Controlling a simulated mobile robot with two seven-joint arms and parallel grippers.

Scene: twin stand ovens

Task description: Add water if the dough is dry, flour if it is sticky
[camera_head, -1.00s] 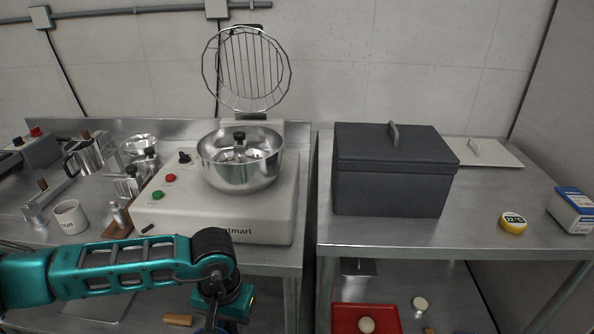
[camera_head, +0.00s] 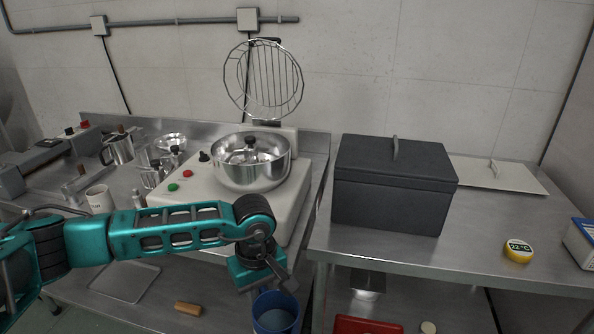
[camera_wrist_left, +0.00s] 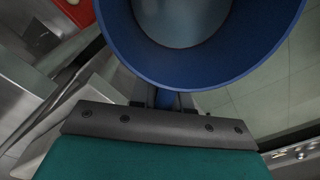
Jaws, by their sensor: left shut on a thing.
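My left gripper (camera_head: 268,284) is shut on a blue vessel (camera_head: 275,318) low in front of the mixer, at the table's front edge. The vessel's round rim and inner wall fill the top of the left wrist view (camera_wrist_left: 222,72). Its inside shows a smooth grey-blue surface; I cannot tell whether that is water or the bottom. The steel mixer bowl (camera_head: 250,178) sits on the cream mixer (camera_head: 290,197), with a dark-knobbed tool in it. I cannot make out the dough or its state. My right gripper is not in view.
The wire guard (camera_head: 264,80) stands raised behind the bowl. A dark lidded box (camera_head: 388,200) is on the right table, with a yellow 22 °C timer-like disc (camera_head: 517,251) farther right. A white mug (camera_head: 100,199) and steel jugs stand at left. A red tray (camera_head: 365,325) lies below.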

